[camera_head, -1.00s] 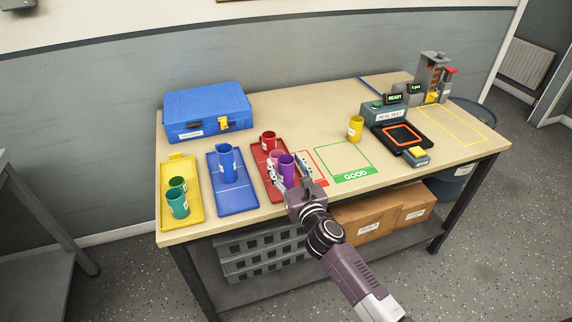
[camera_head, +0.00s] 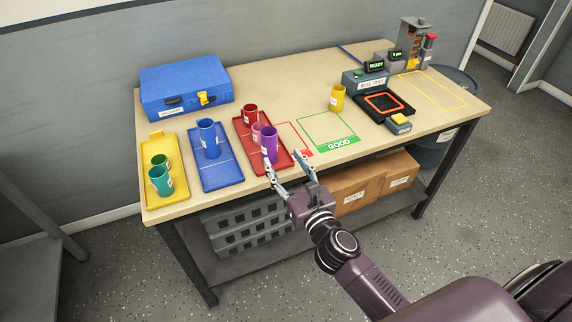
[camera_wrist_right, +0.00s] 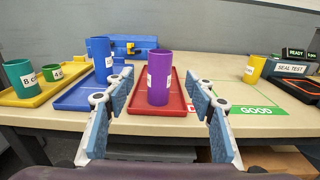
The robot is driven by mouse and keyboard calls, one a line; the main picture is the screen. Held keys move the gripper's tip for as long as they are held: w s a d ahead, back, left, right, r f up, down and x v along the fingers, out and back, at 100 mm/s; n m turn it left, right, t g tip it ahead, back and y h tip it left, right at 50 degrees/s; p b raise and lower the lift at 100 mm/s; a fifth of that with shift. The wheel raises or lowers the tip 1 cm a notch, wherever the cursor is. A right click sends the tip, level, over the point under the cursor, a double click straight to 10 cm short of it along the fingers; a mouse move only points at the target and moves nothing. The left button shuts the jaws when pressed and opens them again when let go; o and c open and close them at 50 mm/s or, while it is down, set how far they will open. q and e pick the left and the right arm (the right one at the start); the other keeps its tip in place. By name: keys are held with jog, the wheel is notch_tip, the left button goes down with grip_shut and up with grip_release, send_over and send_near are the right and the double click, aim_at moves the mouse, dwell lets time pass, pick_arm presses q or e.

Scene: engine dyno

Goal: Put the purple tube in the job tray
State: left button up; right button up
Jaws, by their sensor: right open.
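The purple tube (camera_head: 269,147) stands upright near the front end of the red tray (camera_head: 255,160). It also shows large in the right wrist view (camera_wrist_right: 159,85), with a white label partly turned away. My right gripper (camera_head: 287,163) is open and empty. Its fingers point at the tube from the front edge of the table, apart from it, with the tube between them in the wrist view. I cannot tell by a label which tray is the job tray; a blue tray (camera_head: 223,174) and a yellow tray (camera_head: 155,143) lie to the left. My left gripper is not in view.
A blue tube (camera_head: 208,140) and two green tubes stand in the other trays. A yellow tube (camera_head: 337,98) stands by the seal tester. The green GOOD square (camera_head: 325,128) is clear.

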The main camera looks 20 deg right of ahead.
jog(key=shift+s, duration=0.3)
